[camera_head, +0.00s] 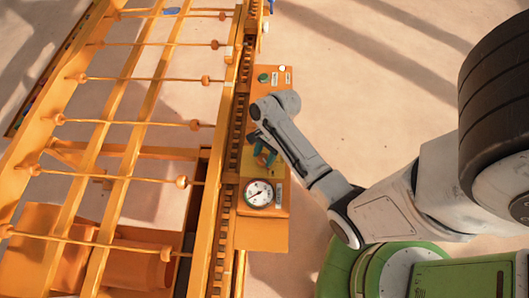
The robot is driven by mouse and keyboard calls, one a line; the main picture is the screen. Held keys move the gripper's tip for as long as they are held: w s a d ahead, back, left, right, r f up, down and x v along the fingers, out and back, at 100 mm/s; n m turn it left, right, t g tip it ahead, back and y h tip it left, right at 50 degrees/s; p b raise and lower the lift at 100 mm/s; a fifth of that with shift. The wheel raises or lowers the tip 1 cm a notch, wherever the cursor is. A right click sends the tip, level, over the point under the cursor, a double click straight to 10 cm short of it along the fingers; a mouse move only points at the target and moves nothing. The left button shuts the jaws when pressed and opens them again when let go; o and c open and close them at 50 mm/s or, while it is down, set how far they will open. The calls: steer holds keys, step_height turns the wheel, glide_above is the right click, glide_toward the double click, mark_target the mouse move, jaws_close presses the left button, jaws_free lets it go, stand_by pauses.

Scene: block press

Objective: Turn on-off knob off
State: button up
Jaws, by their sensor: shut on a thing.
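The yellow control panel (262,235) runs along the right side of the orange machine frame. The knob's exact turn cannot be told from this view.
A round white gauge (258,193) sits on the panel close below my gripper. A green button (263,78) is at the panel's upper end. The barred orange frame (150,148) fills the left. Sandy floor lies open at upper right.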

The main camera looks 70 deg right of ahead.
steer(key=n+g+p, duration=0.1)
steer(key=n, duration=0.2)
steer(key=n+g+p, duration=0.1)
steer(key=n, duration=0.2)
steer(key=shift+w+r+g, duration=0.1)
steer(key=shift+w+g, duration=0.1)
steer(key=shift+g, duration=0.1)
steer(key=n+g, duration=0.1)
steer(key=n, duration=0.2)
steer(key=n+p, duration=0.1)
steer(key=n, duration=0.2)
steer(key=shift+w+g+h+p, duration=0.1)
steer(key=shift+g+h+p, duration=0.2)
steer(key=shift+g+h, duration=0.1)
steer(key=shift+a, duration=0.1)
steer(key=o, duration=1)
steer(key=p+v, duration=0.1)
steer(key=v, duration=0.9)
steer(key=shift+w+r, duration=0.15)
steer(key=shift+r, duration=0.15)
